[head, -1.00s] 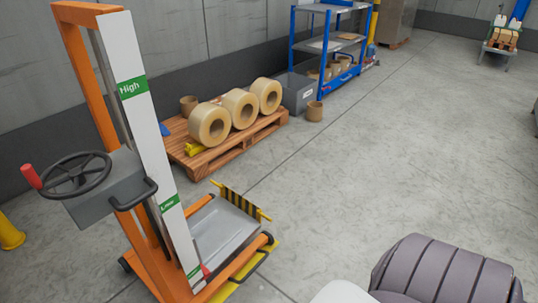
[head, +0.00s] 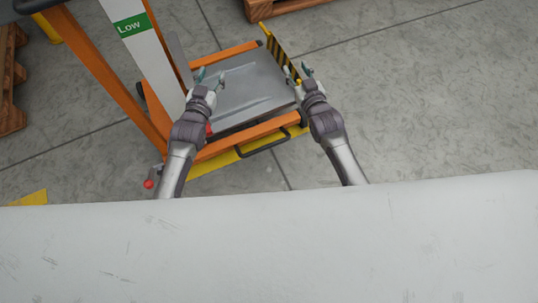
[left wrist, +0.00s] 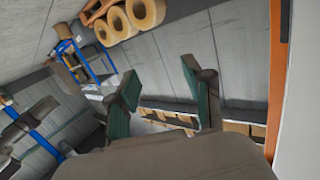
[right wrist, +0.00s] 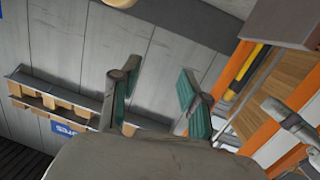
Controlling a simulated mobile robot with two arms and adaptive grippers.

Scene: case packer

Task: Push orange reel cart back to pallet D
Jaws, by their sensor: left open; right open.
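The orange reel cart (head: 88,72) stands at the upper left of the head view. It has a white mast strip marked "Low", a low grey tray (head: 250,92) and a black-and-yellow striped plate (head: 281,55). My left gripper (head: 209,76) is open and empty, seen over the mast side of the tray. My right gripper (head: 298,73) is open and empty, seen by the striped plate. I cannot tell whether either touches the cart. Orange cart parts show in the right wrist view (right wrist: 265,110). No pallet label is readable.
A wooden pallet (head: 14,80) is cut off at the left edge, another (head: 285,8) at the top. Tan reels (left wrist: 145,12) and a blue shelf (left wrist: 92,60) show in the left wrist view. Concrete floor (head: 420,110) is clear right of the cart.

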